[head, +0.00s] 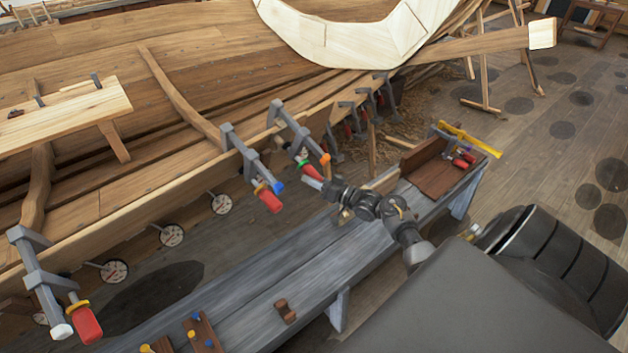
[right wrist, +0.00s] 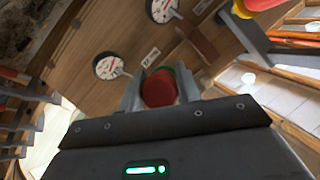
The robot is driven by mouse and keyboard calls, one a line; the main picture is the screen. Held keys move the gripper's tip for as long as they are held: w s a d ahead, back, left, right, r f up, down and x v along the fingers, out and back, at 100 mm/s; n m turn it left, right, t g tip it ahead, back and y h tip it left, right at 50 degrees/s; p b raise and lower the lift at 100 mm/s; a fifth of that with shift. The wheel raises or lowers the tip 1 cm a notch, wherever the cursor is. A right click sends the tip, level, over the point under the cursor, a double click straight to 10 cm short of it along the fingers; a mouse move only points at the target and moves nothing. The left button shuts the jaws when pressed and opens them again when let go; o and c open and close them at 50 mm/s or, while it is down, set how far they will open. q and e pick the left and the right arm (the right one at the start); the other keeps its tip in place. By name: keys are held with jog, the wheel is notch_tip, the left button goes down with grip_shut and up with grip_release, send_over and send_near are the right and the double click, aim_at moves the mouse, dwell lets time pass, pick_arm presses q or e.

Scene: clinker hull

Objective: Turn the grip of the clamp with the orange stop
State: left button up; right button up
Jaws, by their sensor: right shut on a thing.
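The clamp with the orange stop (head: 325,159) hangs on the plank edge of the hull, with a grey bar (head: 292,130), a green collar and a red grip (head: 312,172). My right gripper (head: 318,184) is at the lower end of that red grip. In the right wrist view my two fingers (right wrist: 158,94) stand on either side of the round red grip end (right wrist: 158,88), shut on it. The green collar (right wrist: 169,72) shows just behind it. My left gripper is not in view.
A blue-stop clamp (head: 252,165) is close on the left, and a white-stop clamp (head: 45,285) is farther left. Several more clamps (head: 365,105) hang beyond. Dial gauges (head: 221,204) line the hull below. A grey bench (head: 270,265) with a brown tray (head: 440,172) runs beneath my arm.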

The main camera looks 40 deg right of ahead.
jog(key=shift+m, duration=0.3)
dwell(0.4)
jog(key=o, duration=1)
jog(key=shift+s, duration=0.1)
jog(key=b+v, duration=0.1)
jog(key=v, duration=0.9)
jog(key=shift+s+d+y+b, duration=0.25)
jog(key=shift+d+y+b, duration=0.05)
